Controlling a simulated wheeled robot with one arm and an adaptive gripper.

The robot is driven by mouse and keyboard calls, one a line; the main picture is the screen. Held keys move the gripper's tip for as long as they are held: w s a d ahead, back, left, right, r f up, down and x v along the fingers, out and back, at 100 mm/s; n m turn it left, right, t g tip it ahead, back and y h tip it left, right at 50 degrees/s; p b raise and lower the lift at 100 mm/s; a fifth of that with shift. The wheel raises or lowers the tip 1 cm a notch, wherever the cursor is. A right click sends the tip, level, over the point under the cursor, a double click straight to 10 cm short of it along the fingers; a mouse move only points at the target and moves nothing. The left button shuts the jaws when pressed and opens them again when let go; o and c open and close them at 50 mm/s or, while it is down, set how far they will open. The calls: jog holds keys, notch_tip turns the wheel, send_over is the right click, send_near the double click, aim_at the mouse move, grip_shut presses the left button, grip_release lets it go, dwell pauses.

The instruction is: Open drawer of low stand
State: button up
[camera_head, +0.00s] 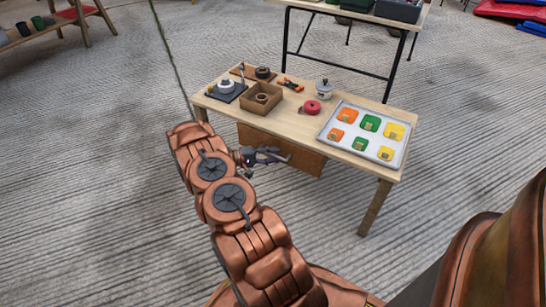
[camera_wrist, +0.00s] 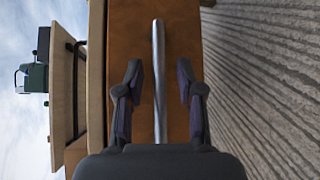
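The low stand (camera_head: 368,171) is a light wooden table with a brown drawer front (camera_head: 307,161) under its near edge. The drawer looks closed. In the wrist view the drawer front (camera_wrist: 182,35) fills the middle, with a long metal bar handle (camera_wrist: 159,50) on it. My gripper (camera_head: 276,155) is in front of the drawer. In the wrist view my gripper (camera_wrist: 159,70) is open, one finger on each side of the handle, with gaps to both.
On the stand are a tray (camera_head: 327,134) with coloured pieces, a cardboard box (camera_head: 262,107), a red round item (camera_head: 312,107), a lidded pot (camera_head: 324,88) and small tools. A taller table (camera_head: 352,12) stands behind. The floor in front is clear.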

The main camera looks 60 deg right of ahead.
jog(key=shift+s+d, duration=0.15)
grip_shut()
dwell(0.7)
